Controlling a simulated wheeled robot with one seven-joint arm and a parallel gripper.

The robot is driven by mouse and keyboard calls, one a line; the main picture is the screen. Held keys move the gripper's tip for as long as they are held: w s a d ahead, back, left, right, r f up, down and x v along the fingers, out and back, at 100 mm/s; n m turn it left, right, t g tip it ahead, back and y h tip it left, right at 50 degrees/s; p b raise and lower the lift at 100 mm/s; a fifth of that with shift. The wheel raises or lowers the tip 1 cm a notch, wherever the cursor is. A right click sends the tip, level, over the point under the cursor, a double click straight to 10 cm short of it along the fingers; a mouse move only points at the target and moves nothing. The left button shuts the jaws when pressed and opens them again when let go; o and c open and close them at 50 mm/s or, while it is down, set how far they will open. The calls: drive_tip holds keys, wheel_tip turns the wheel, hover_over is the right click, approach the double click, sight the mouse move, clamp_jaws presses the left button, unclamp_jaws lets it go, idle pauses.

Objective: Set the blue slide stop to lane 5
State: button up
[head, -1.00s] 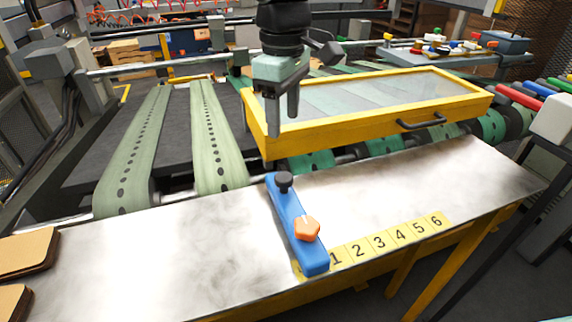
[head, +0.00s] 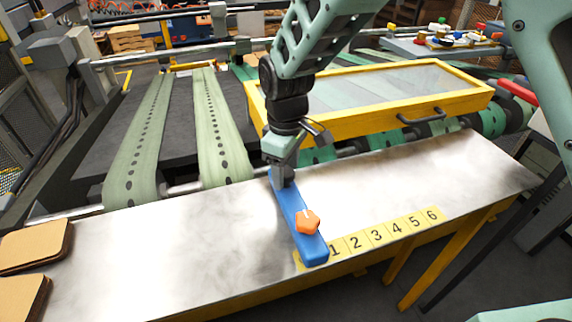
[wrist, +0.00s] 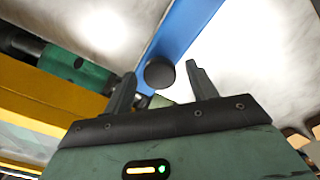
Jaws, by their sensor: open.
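The blue slide stop (head: 297,214) lies across the metal table, its near end just left of the number 1 mark. An orange knob (head: 307,221) sits on its near part. My gripper (head: 282,184) is at the stop's far end, where it hides the black knob in the head view. In the wrist view the black knob (wrist: 160,73) shows between the two open fingers of my gripper (wrist: 160,84), with a gap on each side. The yellow lane scale (head: 384,232) runs 1 to 6 along the front edge; lane 5 (head: 414,222) is to the right of the stop.
The metal table (head: 420,180) is clear to the right of the stop. A yellow-framed guard (head: 385,126) with a black handle stands behind it. Brown boards (head: 35,245) lie at the left end. Green belts (head: 139,140) run behind the table.

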clamp_jaws()
drive_tip(key=w+d+b, duration=0.1)
drive_tip(key=w+d, duration=0.1)
drive_tip(key=d, duration=0.4)
drive_tip(key=w+d+b, duration=0.1)
drive_tip(key=d, duration=0.6)
drive_tip(key=w+d+b, duration=0.1)
drive_tip(key=w+d, duration=0.1)
drive_tip(key=d, duration=0.4)
drive_tip(key=shift+w+d+r, duration=0.1)
drive_tip(key=shift+w+d, duration=0.05)
drive_tip(key=shift+w, duration=0.15)
unclamp_jaws()
drive_tip(key=shift+r, duration=0.1)
wheel_tip(320, 180, up, 17)
drive_tip(key=b, duration=0.3)
drive_tip(key=shift+b, duration=0.35)
drive_tip(key=shift+r, duration=0.1)
